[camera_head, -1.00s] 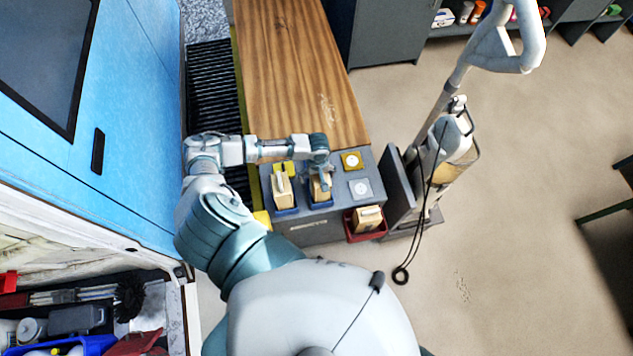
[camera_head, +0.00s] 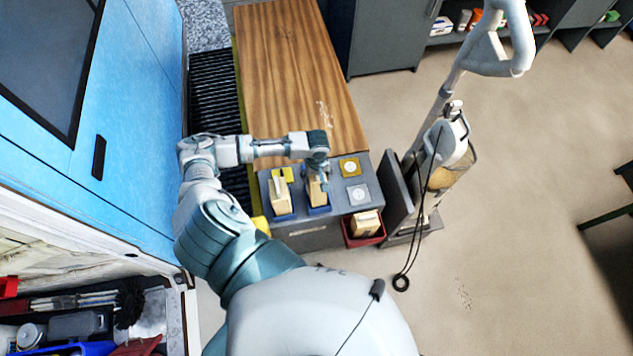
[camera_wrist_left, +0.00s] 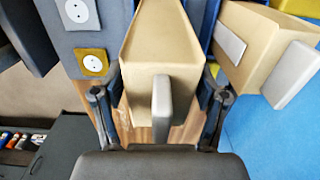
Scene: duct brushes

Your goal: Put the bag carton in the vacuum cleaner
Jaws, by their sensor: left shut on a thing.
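My left gripper (camera_head: 318,172) is shut on a tan bag carton (camera_head: 314,190) at the middle blue holder (camera_head: 319,210) on the grey counter end. In the left wrist view this carton (camera_wrist_left: 150,75) stands between the two fingers (camera_wrist_left: 162,108), its grey tab toward the camera. I cannot tell whether it is clear of the holder. A similar carton (camera_head: 279,198) stands in the blue holder to its left, and another (camera_head: 365,222) lies in a red bin. The upright vacuum cleaner (camera_head: 447,142) stands to the right, with a dark panel (camera_head: 394,190) beside it. My right gripper is not in view.
Yellow (camera_head: 350,168) and grey (camera_head: 357,194) plates with white discs sit right of the held carton. The wooden counter top (camera_head: 290,70) behind is clear. A black cord (camera_head: 407,250) hangs from the vacuum cleaner. Open floor lies to the right.

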